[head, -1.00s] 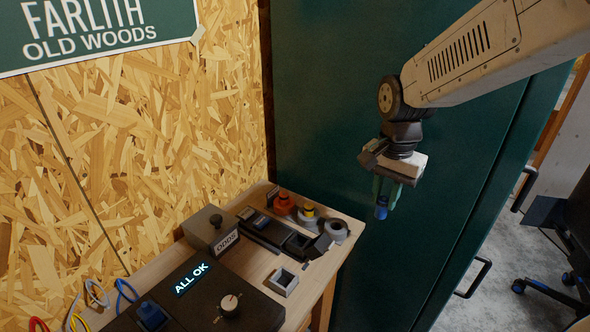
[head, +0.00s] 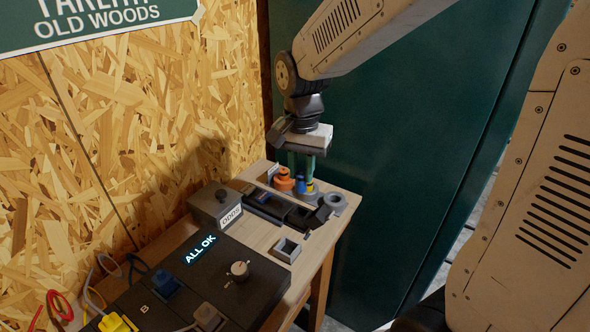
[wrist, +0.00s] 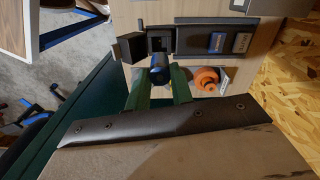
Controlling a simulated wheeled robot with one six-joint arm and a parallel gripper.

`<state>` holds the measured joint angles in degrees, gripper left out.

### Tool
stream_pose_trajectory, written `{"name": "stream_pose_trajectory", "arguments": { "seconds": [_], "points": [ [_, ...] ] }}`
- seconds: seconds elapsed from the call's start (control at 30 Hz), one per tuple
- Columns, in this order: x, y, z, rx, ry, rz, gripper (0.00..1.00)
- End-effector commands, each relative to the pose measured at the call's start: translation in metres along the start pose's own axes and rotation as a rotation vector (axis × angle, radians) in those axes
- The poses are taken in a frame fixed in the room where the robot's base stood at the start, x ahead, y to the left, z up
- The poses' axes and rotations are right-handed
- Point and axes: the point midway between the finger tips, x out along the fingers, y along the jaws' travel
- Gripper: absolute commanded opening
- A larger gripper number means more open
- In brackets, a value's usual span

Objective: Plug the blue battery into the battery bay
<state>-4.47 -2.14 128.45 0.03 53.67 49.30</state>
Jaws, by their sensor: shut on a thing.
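My gripper (head: 303,178) is shut on the blue battery (head: 310,187), which hangs between its green fingers above the far end of the bench. In the wrist view, the battery (wrist: 160,63) points toward a dark open slot (wrist: 160,39). This slot is at one end of a long black tray (wrist: 192,22), which seems to be the battery bay; the tray (head: 262,211) also shows in the head view. A raised dark flap (wrist: 131,47) stands beside the slot. The battery appears outside the slot; the exact gap cannot be told.
An orange round piece (head: 284,181) stands close beside the fingers. A grey ring (head: 336,204) and a small grey square holder (head: 287,250) are nearby. A grey box (head: 214,203) and a black console (head: 206,285) with an "ALL OK" display occupy the nearer bench. A board wall stands at left.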

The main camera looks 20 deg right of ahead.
Motion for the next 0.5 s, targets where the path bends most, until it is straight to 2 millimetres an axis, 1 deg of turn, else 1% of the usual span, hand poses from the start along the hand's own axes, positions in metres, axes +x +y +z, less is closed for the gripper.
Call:
{"name": "stream_pose_trajectory", "arguments": {
  "seconds": [0.13, 0.27, 0.5],
  "points": [
    [0.000, 0.000, 0.000, 0.000, 0.000, 0.001, 0.01],
    [0.005, 0.001, 0.000, 0.001, -0.001, 0.002, 0.01],
    [0.025, 0.001, 0.000, 0.001, -0.001, 0.002, 0.01]
  ]
}}
